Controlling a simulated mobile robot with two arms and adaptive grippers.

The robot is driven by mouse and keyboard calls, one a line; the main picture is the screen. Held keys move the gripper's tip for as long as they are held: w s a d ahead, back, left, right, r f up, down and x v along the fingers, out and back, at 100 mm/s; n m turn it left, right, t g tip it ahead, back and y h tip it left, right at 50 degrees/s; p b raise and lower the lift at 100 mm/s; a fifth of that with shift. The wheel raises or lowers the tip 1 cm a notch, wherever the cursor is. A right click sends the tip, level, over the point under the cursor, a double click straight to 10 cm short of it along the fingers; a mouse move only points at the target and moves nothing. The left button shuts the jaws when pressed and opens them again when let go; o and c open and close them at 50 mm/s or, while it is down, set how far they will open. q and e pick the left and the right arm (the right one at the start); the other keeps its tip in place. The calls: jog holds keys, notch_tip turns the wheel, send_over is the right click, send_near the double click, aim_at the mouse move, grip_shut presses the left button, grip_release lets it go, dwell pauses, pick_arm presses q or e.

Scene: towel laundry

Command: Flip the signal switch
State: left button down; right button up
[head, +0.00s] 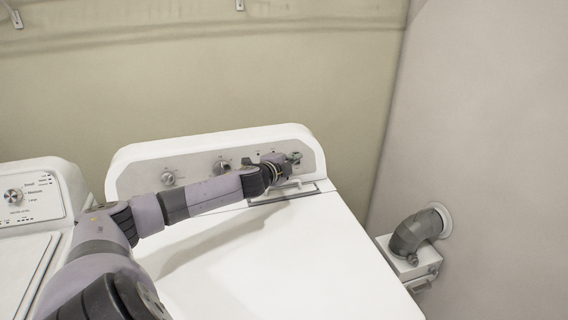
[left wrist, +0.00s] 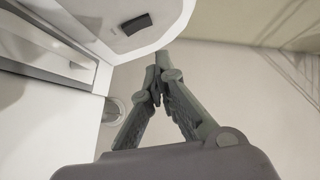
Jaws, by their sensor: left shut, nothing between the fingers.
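The signal switch appears to be the dark rocker (left wrist: 136,24) on the pale control panel near the top of the left wrist view. In the head view I cannot make it out; my left gripper covers part of the panel's right end. My left gripper (head: 294,158) reaches across the white machine (head: 290,255) to the right end of its grey control panel (head: 142,178). In the left wrist view the gripper's fingertips (left wrist: 162,60) are together and empty, below and right of the rocker. I cannot tell whether they touch the panel. My right gripper is not in view.
Two round knobs, a left one (head: 168,178) and a middle one (head: 221,167), sit on the same panel. A second white machine (head: 30,200) stands at the left. A grey elbow pipe (head: 413,232) juts from the right wall. The machine's top is clear apart from my arm above it.

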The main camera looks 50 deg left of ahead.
pick_arm(q)
jog(key=r+v, duration=0.1)
jog(key=v, duration=0.5)
jog(key=shift+r+b, duration=0.15)
jog(key=shift+b, duration=0.25)
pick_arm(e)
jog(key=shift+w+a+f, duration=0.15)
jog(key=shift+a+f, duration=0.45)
pick_arm(q)
jog(key=shift+w+d, duration=0.1)
jog(key=shift+w, duration=0.1)
